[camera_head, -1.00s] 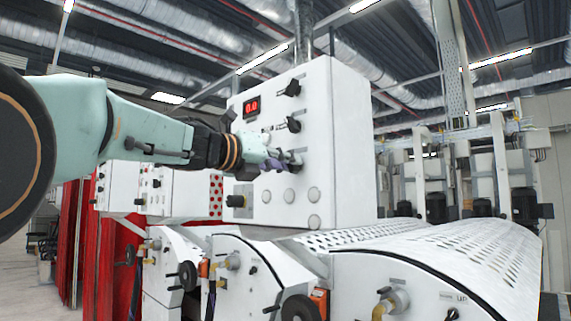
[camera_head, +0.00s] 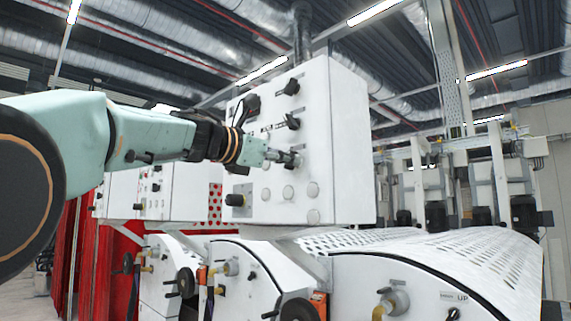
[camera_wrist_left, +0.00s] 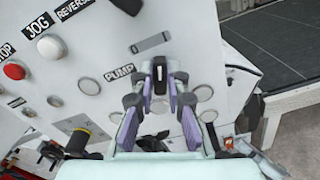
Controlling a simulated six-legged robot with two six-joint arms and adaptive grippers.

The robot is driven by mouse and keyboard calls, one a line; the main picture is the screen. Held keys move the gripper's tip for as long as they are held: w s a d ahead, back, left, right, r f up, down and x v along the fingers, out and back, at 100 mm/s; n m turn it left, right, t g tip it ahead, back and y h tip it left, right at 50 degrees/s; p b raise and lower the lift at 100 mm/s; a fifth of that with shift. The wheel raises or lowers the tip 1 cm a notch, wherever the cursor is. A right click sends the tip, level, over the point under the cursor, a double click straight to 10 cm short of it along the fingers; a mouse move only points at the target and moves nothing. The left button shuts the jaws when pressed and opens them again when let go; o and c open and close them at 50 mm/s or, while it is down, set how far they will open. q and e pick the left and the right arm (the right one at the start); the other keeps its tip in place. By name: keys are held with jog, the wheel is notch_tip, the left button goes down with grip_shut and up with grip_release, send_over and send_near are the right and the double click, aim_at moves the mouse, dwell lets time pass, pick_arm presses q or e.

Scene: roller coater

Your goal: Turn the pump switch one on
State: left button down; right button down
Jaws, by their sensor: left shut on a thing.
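A white control box (camera_head: 346,140) stands in the middle of the head view. My left gripper (camera_head: 290,158) reaches its front face from the left. In the left wrist view, my left gripper (camera_wrist_left: 159,100) has its two purple-padded fingers closed around a black switch handle (camera_wrist_left: 159,76), just right of the label PUMP (camera_wrist_left: 118,73). In the head view the fingers partly hide this switch. Its exact setting is hard to read. My right gripper is not in view.
Two black knobs, an upper one (camera_head: 291,86) and a lower one (camera_head: 293,122), sit above the held switch. Round white buttons (camera_head: 289,192) lie below. A perforated white cover (camera_head: 440,250) spreads at lower right.

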pick_arm(q)
jog(key=shift+r+m, duration=0.1)
jog(key=shift+m, duration=0.7)
jog(key=shift+s, duration=0.1)
jog(key=c, duration=1.7)
grip_release()
jog(key=o, duration=0.4)
jog(key=shift+s+a, duration=0.15)
jog(key=shift+c, duration=0.2)
